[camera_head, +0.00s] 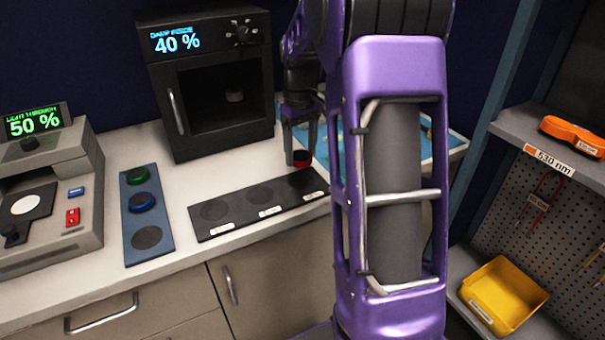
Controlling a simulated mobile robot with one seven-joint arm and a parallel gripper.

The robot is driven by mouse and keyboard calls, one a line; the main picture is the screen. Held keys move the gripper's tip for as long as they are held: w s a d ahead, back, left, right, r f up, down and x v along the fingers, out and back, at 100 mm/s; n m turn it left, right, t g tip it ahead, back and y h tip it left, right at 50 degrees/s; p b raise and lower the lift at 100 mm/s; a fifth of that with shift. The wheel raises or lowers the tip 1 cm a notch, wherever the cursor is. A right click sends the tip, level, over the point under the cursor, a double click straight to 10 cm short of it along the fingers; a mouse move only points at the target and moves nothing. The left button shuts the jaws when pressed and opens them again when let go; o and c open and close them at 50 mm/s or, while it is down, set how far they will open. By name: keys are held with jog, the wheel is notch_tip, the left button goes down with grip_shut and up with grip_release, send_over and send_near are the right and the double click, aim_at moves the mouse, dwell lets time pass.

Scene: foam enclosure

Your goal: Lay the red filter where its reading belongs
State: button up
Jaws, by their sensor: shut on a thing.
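My gripper (301,152) points down and is shut on the red filter (302,159), a small red disc. It holds the disc over or just behind the right end of the black strip (237,227); the exact height is hard to tell. The strip has three round spots in a row, each with a small white label too small to read. The left and middle spots are bare; the right one is partly below the gripper. The light meter (70,160) at left shows "50 %" in green on its display (34,121). Its round white stage (25,205) looks empty.
A blue-grey rack (133,217) holds a green filter (138,175) and a blue filter (141,202); its front spot is bare. A black cabinet (207,80) reading "40 %" stands behind. My purple arm hides part of a blue tray (446,144). A yellow bin (503,295) sits at right.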

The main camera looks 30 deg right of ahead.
aim_at(301, 181)
notch_tip(301, 181, down, 6)
jog(key=shift+r+b, duration=0.15)
jog(key=shift+b, duration=0.25)
jog(key=shift+f, duration=0.2)
jog(key=o, duration=1.5)
notch_tip(301, 181, up, 12)
jog(key=shift+r+p, duration=0.2)
jog(key=shift+p, duration=0.75)
